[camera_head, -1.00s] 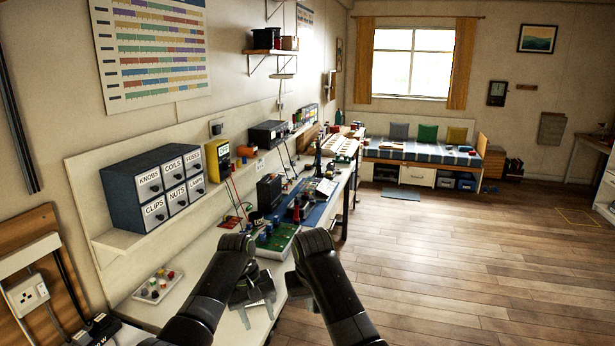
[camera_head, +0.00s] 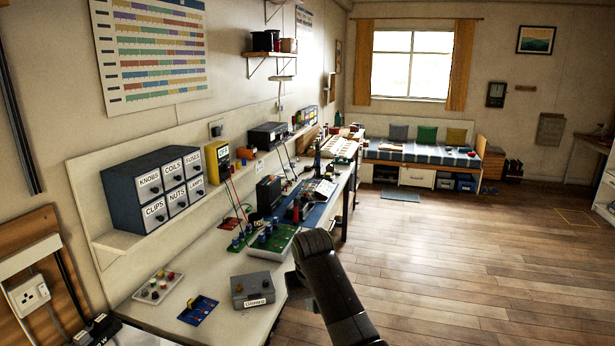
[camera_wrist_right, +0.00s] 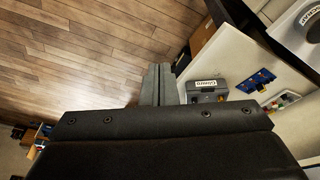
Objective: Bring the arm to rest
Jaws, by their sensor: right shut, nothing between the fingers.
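My right arm (camera_head: 330,290) reaches in at the bottom middle of the head view, beside the workbench's right edge. Its gripper is mostly hidden behind the arm there. In the right wrist view, my right gripper (camera_wrist_right: 159,85) shows its two grey fingers together, shut and empty. The fingers are over the bench edge and the floor, beside a small grey box (camera_wrist_right: 207,91) in the picture. The same grey box (camera_head: 253,290) stands on the bench in the head view, to the left of the arm. My left gripper is not in view.
The white workbench (camera_head: 225,268) bears a blue board (camera_head: 198,310), a tray of knobs (camera_head: 158,287) and a green circuit board (camera_head: 268,240). A labelled drawer unit (camera_head: 155,190) stands on the shelf. Open wooden floor (camera_head: 450,260) lies to the right.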

